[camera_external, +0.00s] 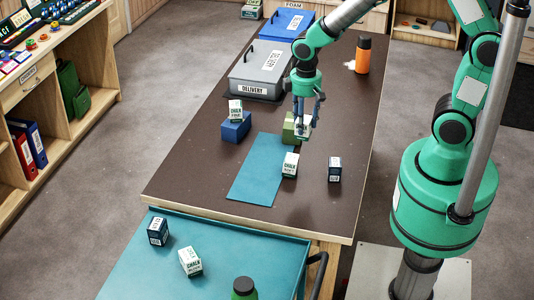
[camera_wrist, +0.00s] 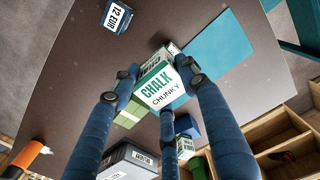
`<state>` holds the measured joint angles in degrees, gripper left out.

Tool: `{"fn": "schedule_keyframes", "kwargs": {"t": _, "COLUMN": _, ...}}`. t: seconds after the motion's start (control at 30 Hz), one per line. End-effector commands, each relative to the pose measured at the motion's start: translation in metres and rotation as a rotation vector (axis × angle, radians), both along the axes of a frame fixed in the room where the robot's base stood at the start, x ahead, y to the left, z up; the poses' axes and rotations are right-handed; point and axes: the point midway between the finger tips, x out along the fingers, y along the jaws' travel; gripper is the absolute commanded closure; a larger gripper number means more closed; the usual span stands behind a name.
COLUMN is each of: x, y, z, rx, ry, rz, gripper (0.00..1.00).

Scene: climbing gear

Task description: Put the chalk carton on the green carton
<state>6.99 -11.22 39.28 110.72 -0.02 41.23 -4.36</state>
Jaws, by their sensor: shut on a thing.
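My gripper (camera_external: 304,128) is shut on a white chalk carton (camera_wrist: 160,90), which reads CHALK CHUNKY in the wrist view. In the external view the held carton is small and partly covered by the fingers. The green carton (camera_external: 289,128) stands on the table just left of my gripper, partly hidden by it. It also shows in the wrist view (camera_wrist: 130,114), behind the held carton and partly covered by a finger. The held carton appears raised above the table; I cannot tell whether it touches the green carton.
Another chalk carton (camera_external: 290,165) stands at the blue mat's (camera_external: 254,174) right edge. A blue carton (camera_external: 235,131) bears a chalk carton (camera_external: 236,110) to the left. A navy carton (camera_external: 335,169), grey delivery box (camera_external: 258,72) and orange bottle (camera_external: 363,55) stand around.

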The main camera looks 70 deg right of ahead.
Motion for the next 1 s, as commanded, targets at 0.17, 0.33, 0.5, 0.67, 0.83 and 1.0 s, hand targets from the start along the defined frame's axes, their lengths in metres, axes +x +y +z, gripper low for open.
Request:
{"fn": "schedule_keyframes", "kwargs": {"t": 0.17, "x": -0.011, "y": -0.044, "z": 0.002, "rx": 0.0, "ry": 0.001, "rz": 0.006, "gripper": 0.85}}
{"fn": "schedule_keyframes", "kwargs": {"t": 0.33, "x": -0.024, "y": -0.082, "z": 0.002, "rx": 0.0, "ry": 0.0, "rz": 0.017, "gripper": 0.85}}
{"fn": "schedule_keyframes", "kwargs": {"t": 0.5, "x": -0.039, "y": -0.116, "z": 0.002, "rx": 0.0, "ry": 0.0, "rz": 0.029, "gripper": 0.85}}
{"fn": "schedule_keyframes", "kwargs": {"t": 0.67, "x": -0.053, "y": -0.14, "z": 0.002, "rx": 0.0, "ry": 0.0, "rz": 0.039, "gripper": 0.85}}
{"fn": "schedule_keyframes", "kwargs": {"t": 0.83, "x": -0.063, "y": -0.156, "z": -0.004, "rx": 0.001, "ry": 0.002, "rz": 0.047, "gripper": 0.85}}
{"fn": "schedule_keyframes", "kwargs": {"t": 1.0, "x": -0.062, "y": -0.154, "z": -0.035, "rx": 0.001, "ry": 0.002, "rz": 0.049, "gripper": 0.85}}
